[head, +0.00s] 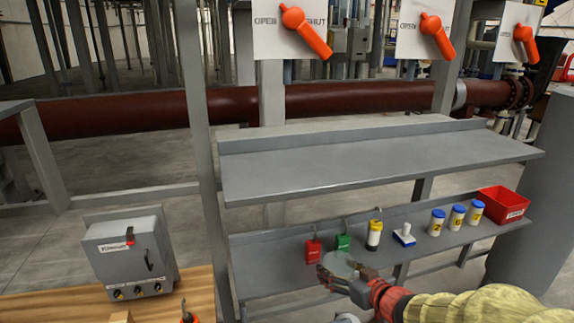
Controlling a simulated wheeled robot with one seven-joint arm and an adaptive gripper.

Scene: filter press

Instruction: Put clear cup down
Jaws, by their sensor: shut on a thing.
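My gripper (342,277) is at the lower middle of the head view, in front of the lower grey shelf (268,272). It is shut on the clear cup (341,262), a pale see-through shape between its fingers. The fingers hide part of the cup, and I cannot tell how far its base is from the shelf surface. The upper grey shelf (350,165) is bare.
A grey control box (128,252) is at left.

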